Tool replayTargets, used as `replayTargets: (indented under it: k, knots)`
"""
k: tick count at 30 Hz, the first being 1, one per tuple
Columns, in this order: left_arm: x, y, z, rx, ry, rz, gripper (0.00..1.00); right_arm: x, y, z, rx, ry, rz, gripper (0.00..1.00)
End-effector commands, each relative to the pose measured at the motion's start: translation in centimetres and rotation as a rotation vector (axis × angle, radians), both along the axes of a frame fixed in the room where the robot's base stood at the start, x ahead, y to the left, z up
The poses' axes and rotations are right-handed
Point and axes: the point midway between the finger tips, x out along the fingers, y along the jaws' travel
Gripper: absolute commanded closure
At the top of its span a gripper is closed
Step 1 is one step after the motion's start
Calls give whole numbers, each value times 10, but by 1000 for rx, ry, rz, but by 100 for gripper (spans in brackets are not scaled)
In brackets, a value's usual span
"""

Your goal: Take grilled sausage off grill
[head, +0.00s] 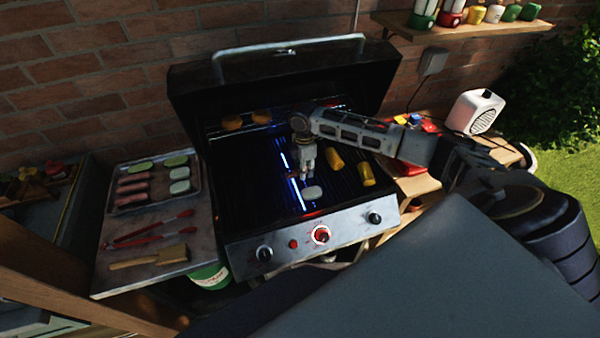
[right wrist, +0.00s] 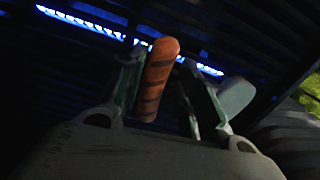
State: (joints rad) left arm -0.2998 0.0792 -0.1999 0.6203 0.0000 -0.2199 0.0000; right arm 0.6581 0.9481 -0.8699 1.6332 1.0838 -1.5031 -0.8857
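A grilled sausage (right wrist: 158,80), orange-brown with dark grill stripes, lies between the two fingers of my right gripper (right wrist: 160,60) in the right wrist view. It is close beside the left-hand finger, with a gap to the right-hand finger, so the gripper looks open around it. In the head view my right gripper (head: 307,168) points down at the middle of the open grill (head: 245,185), low over the grate. A small reddish bit of the sausage (head: 292,175) shows beside the fingers; the rest is hidden. My left gripper is not in view.
A pale round piece (head: 312,192) lies just in front of the gripper. Yellow pieces (head: 335,160) lie to its right, and orange pieces (head: 232,123) at the back. A tray (head: 203,196) with sausages and slices, tongs (head: 150,238) and a brush (head: 150,258) are on the left side shelf.

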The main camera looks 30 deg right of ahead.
Motion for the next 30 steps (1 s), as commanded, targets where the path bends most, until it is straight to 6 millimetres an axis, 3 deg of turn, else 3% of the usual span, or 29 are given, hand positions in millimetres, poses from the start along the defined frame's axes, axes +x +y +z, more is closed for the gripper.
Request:
replayTargets:
  k: [1, 7, 20, 30]
  knots:
    - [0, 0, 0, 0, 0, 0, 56, 0, 0, 0, 0, 0, 0, 77]
    - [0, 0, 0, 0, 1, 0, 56, 0, 0, 0, 0, 0, 0, 100]
    - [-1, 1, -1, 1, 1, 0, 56, 1, 0, 6, 0, -1, 0, 100]
    - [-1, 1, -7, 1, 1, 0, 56, 1, 0, 35, 1, -2, -1, 100]
